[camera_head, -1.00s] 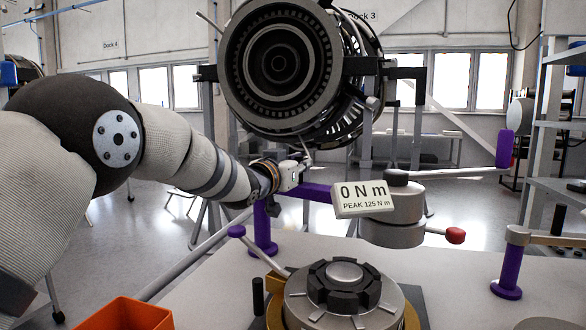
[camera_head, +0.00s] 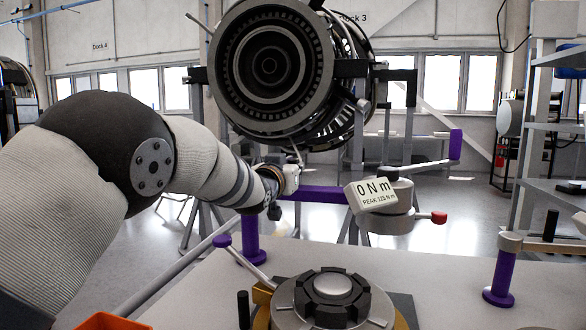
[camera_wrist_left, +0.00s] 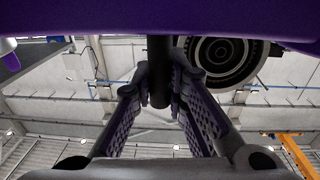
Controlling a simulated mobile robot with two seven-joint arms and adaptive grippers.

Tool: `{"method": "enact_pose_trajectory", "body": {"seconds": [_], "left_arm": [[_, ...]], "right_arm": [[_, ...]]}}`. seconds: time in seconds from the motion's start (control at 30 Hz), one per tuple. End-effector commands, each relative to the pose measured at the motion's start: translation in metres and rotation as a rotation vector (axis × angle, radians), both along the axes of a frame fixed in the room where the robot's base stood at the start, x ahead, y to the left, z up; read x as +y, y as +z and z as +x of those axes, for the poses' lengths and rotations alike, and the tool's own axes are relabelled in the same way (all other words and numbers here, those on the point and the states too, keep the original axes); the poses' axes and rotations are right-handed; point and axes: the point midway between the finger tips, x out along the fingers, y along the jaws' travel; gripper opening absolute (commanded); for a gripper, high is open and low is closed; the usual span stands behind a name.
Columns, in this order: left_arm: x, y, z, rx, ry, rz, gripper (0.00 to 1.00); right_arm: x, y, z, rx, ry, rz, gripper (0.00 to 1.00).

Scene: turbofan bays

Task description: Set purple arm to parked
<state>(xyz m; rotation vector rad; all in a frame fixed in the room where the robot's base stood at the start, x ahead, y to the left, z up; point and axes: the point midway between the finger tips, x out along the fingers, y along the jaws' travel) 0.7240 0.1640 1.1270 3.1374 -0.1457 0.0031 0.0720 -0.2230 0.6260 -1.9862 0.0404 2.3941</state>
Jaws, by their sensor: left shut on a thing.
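The purple arm (camera_head: 322,194) reaches right from near a purple post (camera_head: 250,240). Its far end carries a grey round head (camera_head: 390,213), a display (camera_head: 371,194) reading 0 N m, a purple-gripped lever (camera_head: 455,145) and a red knob (camera_head: 439,217). My left gripper (camera_head: 291,178) is at the arm's post-side portion. In the left wrist view, its fingers (camera_wrist_left: 158,95) are closed around a dark rod (camera_wrist_left: 158,72) below a purple surface. The exact contact is hidden in the head view. My right gripper is not in view.
A grey hub fixture (camera_head: 332,290) stands on the table below the arm, with a purple-knobbed lever (camera_head: 222,241) beside it. Another purple post (camera_head: 499,277) stands at right. An orange bin (camera_head: 108,322) is front left. An engine (camera_head: 270,65) hangs behind.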

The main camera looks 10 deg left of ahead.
Motion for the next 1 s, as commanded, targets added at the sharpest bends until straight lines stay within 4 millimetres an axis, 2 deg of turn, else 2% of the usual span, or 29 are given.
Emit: {"method": "enact_pose_trajectory", "body": {"seconds": [0.1, 0.13, 0.2, 0.5, 0.6, 0.67, 1.0], "left_arm": [[-0.001, -0.004, 0.0, 0.007, -0.001, 0.001, 0.0], [-0.001, -0.004, 0.0, 0.007, -0.001, 0.001, 0.18], [-0.001, -0.004, 0.0, 0.007, -0.001, 0.001, 0.34], [0.0, -0.002, 0.0, 0.004, 0.0, 0.0, 0.35], [0.001, -0.001, -0.007, 0.003, 0.0, 0.0, 0.35], [0.002, 0.0, -0.017, 0.004, 0.0, 0.001, 0.35], [0.009, -0.001, -0.097, 0.003, -0.001, 0.0, 0.35]], "right_arm": [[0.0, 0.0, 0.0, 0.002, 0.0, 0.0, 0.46], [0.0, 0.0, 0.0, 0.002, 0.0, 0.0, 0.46], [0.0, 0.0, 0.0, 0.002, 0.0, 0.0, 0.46], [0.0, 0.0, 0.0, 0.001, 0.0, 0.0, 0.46], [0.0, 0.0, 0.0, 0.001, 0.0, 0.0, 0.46], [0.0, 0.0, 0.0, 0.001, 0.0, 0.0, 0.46], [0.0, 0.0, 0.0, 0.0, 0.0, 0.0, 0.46]]}}
